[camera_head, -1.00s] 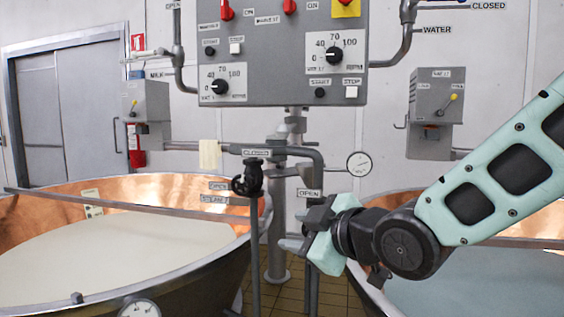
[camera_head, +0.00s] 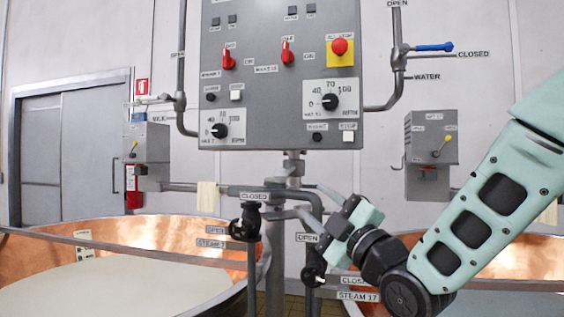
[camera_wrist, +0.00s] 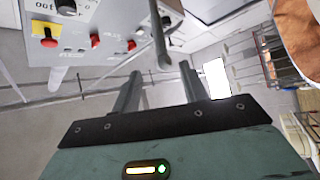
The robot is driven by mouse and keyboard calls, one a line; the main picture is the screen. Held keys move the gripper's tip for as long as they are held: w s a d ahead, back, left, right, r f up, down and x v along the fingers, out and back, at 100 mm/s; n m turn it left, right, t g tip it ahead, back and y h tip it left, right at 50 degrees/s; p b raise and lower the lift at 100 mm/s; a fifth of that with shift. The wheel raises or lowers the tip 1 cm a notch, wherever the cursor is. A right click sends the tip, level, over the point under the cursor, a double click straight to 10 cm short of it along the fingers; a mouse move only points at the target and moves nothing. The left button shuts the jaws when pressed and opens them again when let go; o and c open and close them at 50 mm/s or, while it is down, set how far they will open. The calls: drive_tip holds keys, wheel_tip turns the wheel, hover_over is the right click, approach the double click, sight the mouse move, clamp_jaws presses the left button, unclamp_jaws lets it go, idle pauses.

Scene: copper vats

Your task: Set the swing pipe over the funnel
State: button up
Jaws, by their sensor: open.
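Grey pipework (camera_head: 300,195) with a bend stands on the column below the control panel; I cannot tell which piece is the swing pipe. A grey pipe end (camera_wrist: 158,40) shows beyond my fingers in the wrist view. I cannot make out a funnel in either current view. My gripper (camera_head: 312,235) is open at the pipework between the two vats, with its fingers towards the left. In the wrist view my gripper (camera_wrist: 158,85) has nothing visible between its fingers. It hides part of the pipes behind it.
A copper vat of pale liquid (camera_head: 110,285) stands at the left, another copper vat (camera_head: 520,262) behind my arm at the right. The control panel (camera_head: 255,60) hangs above. A black-handled steam valve (camera_head: 246,226) stands left of my gripper, another black valve (camera_head: 314,272) close below it.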

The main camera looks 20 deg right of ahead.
sight(282, 174)
drive_tip(key=p+x, duration=0.1)
drive_tip(key=p, duration=0.4)
drive_tip(key=shift+w+a+r, duration=0.1)
drive_tip(key=shift+w+r, duration=0.1)
drive_tip(key=shift+r, duration=0.1)
drive_tip(key=p, duration=0.3)
drive_tip(key=shift+w+a+r+p, duration=0.1)
drive_tip(key=shift+w+p, duration=0.05)
drive_tip(key=shift+p, duration=0.15)
drive_tip(key=p+x, duration=0.3)
drive_tip(key=x, duration=0.8)
drive_tip(key=shift+w+p, duration=0.3)
drive_tip(key=shift+w, duration=0.05)
